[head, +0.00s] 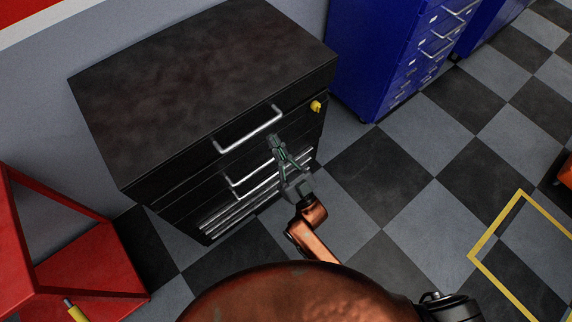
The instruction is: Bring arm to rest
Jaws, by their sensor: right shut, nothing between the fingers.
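My right gripper (274,140) is in front of the black drawer cabinet (200,70), beside its upper drawer handles. Its fingers are together with nothing between them. The copper-coloured arm behind it reaches up from the bottom of the head view. The top silver handle (250,132) is just left of the fingertips, and a second handle (252,178) is lower, partly behind the gripper. I cannot tell whether the gripper touches the cabinet front. My left gripper is not in view.
A blue drawer cabinet (385,50) stands at the back right. A red metal frame (80,265) is at the lower left. A grey wall (45,110) is behind the black cabinet. The checkered floor (400,190) to the right is open, with a yellow outline (495,225) at far right.

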